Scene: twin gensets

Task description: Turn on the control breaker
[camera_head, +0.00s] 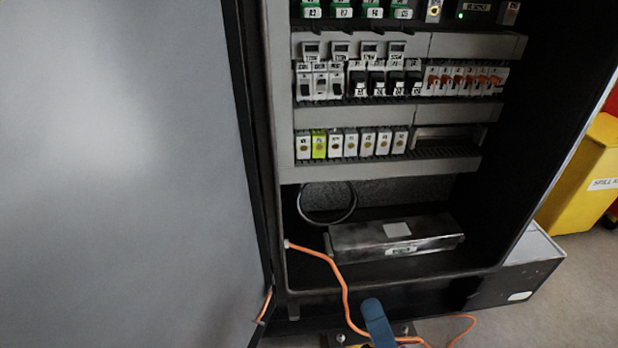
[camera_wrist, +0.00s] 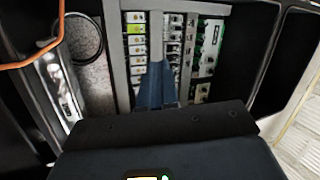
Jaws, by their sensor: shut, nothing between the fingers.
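The open cabinet holds a middle row of breakers. Three white ones with dark levers (camera_head: 321,84) are at the left, several black-levered ones (camera_head: 385,83) in the centre and several orange-levered ones (camera_head: 462,81) at the right. The labels are too small to read, so I cannot tell which is the control breaker. My gripper's blue fingers (camera_head: 374,308) show at the bottom of the head view, low in front of the cabinet and apart from the breakers. In the wrist view my gripper (camera_wrist: 159,66) is shut and empty, its fingers hiding part of the rows.
The cabinet door (camera_head: 120,170) stands open at the left. Below the breakers are a row of white and yellow-green modules (camera_head: 350,144) and a metal box (camera_head: 398,238). An orange cable (camera_head: 343,285) hangs over the sill. A yellow bin (camera_head: 580,180) stands at the right.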

